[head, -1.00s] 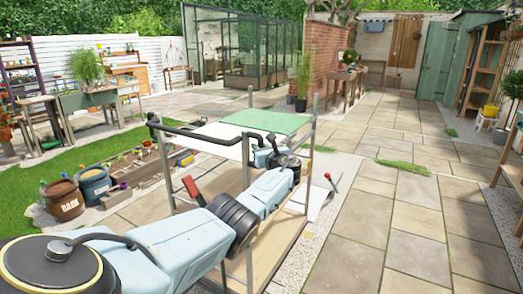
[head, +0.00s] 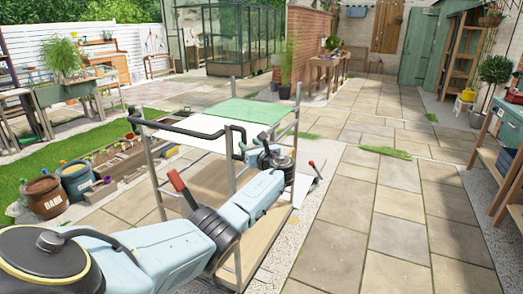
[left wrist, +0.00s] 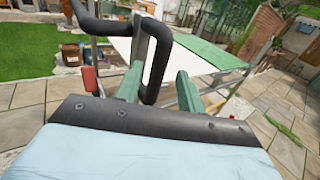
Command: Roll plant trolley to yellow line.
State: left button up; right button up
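The plant trolley (head: 234,190) stands in front of me in the head view, with grey posts, a green and white top and a wooden lower shelf. Its black handle (head: 185,131) runs along the near side. My left gripper (head: 246,149) is at the handle's right end. In the left wrist view, the black tube (left wrist: 156,75) passes between the two green fingers of the left gripper (left wrist: 158,88), with a gap showing on the right side, so the fingers look open around it. My right gripper is out of view. No yellow line shows.
Bark buckets (head: 43,198) and a planter box (head: 122,160) stand left of the trolley. A workbench (head: 505,150) stands at the right edge. A potted plant (head: 286,75) is by the brick wall. The paving (head: 390,200) right of the trolley is clear.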

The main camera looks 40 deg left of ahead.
pick_arm(q)
jog(key=p+v, duration=0.1)
jog(key=v, duration=0.7)
jog(key=shift+d, duration=0.3)
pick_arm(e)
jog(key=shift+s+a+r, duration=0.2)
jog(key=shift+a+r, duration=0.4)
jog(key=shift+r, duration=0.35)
pick_arm(q)
jog(key=shift+s, duration=0.15)
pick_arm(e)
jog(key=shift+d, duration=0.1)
